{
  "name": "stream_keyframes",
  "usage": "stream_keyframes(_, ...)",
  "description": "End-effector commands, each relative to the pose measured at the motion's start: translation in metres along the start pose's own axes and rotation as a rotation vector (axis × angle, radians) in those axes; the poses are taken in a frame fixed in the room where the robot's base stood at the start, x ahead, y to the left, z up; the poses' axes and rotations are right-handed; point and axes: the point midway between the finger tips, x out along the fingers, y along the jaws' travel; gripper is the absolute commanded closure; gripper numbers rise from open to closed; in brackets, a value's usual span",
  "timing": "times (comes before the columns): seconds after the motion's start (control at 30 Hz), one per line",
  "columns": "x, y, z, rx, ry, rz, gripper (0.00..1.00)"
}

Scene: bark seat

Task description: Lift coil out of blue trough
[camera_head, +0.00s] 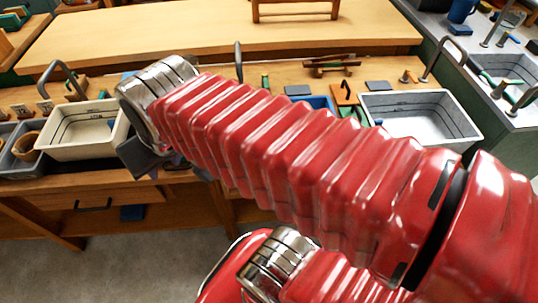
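A blue container edge (318,102) shows just behind my red arm, near the middle of the bench; it may be the blue trough, but most of it is hidden. I cannot make out a coil in this view. My arm's red ribbed sleeve crosses the picture from lower right to upper left and ends at a metal joint above the left part of the bench.
A cream basin (85,147) is on the left of the wooden bench, and a grey-white basin (420,126) is on the right. A small orange piece (343,94) and a wooden rack (331,66) stand behind the arm.

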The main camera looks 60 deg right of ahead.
Motion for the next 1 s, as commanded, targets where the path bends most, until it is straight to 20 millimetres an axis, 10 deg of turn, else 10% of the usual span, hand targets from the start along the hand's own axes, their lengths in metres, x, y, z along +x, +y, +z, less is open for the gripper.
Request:
stream_keyframes(0.5, 0.071, 0.086, -0.056, 0.844, -0.091, 0.151, 0.69)
stream_keyframes(1.0, 0.159, 0.205, -0.062, 1.684, -0.108, 0.337, 0.69)
